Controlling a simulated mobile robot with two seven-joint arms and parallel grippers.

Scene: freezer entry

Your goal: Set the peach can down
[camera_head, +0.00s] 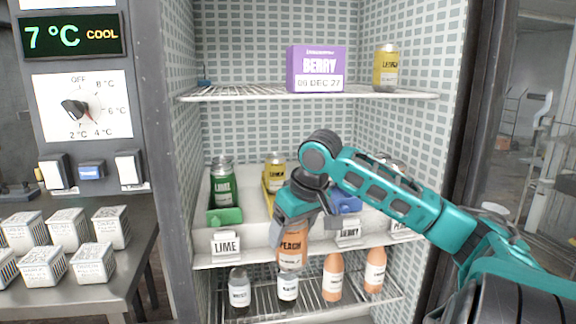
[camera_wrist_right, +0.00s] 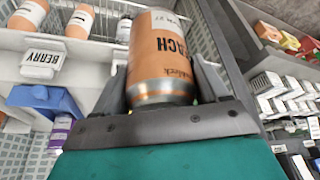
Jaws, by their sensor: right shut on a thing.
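The peach can (camera_head: 291,247) is orange with a white band and a "PEACH" label. My right gripper (camera_head: 296,222) is shut on it and holds it in front of the middle shelf's front edge. In the right wrist view the can (camera_wrist_right: 162,62) sits between the two fingers of my right gripper (camera_wrist_right: 160,85), its metal-rimmed end toward the camera. In the head view the gripper and forearm hide part of the middle shelf behind. I cannot see whether the can touches anything below. My left gripper is not in view.
Several bottles, including an orange one (camera_head: 333,278), stand on the wire rack below. A purple berry box (camera_head: 316,70) is on the top shelf.

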